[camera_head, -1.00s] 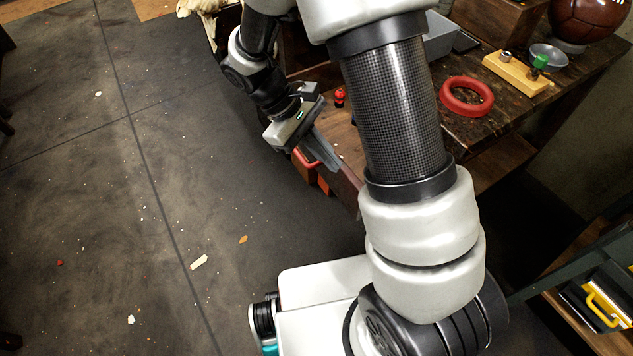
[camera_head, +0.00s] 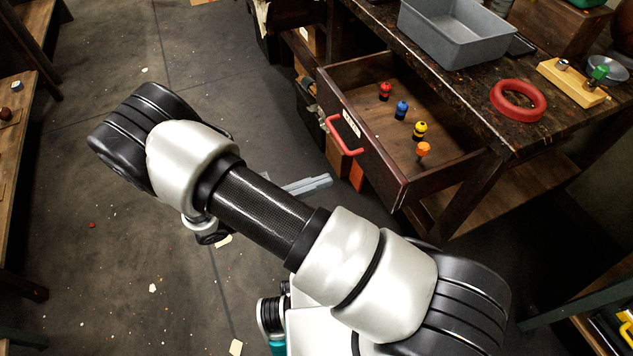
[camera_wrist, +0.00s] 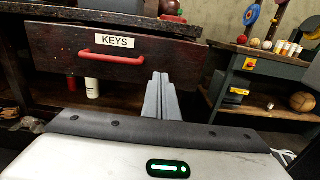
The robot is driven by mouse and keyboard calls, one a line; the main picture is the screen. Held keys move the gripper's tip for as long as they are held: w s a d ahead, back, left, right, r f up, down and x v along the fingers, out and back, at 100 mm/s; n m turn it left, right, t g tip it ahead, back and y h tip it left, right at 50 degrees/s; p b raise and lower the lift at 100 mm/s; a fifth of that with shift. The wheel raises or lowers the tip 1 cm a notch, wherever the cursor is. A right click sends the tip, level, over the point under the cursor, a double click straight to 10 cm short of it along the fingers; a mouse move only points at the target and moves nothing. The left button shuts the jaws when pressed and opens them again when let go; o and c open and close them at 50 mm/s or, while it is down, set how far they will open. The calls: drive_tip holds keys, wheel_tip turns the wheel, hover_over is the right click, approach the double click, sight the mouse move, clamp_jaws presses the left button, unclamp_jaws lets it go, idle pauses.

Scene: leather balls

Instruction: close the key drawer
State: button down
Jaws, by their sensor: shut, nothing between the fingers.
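The key drawer (camera_head: 372,160) is pulled out from the dark wooden workbench in the head view. Several coloured pegs, red, blue, yellow and orange, stand inside it. Its front carries a red handle (camera_head: 341,136) and a label. In the wrist view the drawer front (camera_wrist: 50,52) faces me, with the "KEYS" label (camera_wrist: 115,41) and the red handle (camera_wrist: 112,58). My gripper (camera_head: 322,181) is shut and empty, in front of and apart from the drawer front. Its fingers also show in the wrist view (camera_wrist: 161,82), below the drawer's right part. My arm hides the gripper's body in the head view.
A grey bin (camera_head: 455,35), a red ring (camera_head: 518,100) and a wooden block with pegs (camera_head: 572,82) sit on the bench top. Another bench (camera_head: 22,110) stands at the far left. The floor before the drawer is open, with small scraps.

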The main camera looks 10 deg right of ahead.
sight(372, 164)
drive_tip(key=b+x, duration=0.1)
drive_tip(key=x, duration=0.9)
drive_tip(key=shift+d+f, duration=0.1)
drive_tip(key=shift+d, duration=0.1)
drive_tip(key=shift+d, duration=0.1)
drive_tip(key=p+x, duration=0.1)
drive_tip(key=x, duration=2.3)
drive_tip(key=shift+w+d+p, duration=0.1)
drive_tip(key=shift+d+p, duration=0.15)
drive_tip(key=shift+p, duration=0.15)
drive_tip(key=shift+d, duration=0.15)
drive_tip(key=shift+w, duration=0.1)
drive_tip(key=shift+a, duration=0.45)
drive_tip(key=p+v, duration=0.1)
drive_tip(key=v, duration=1.2)
drive_tip(key=shift+s+a+p, duration=0.3)
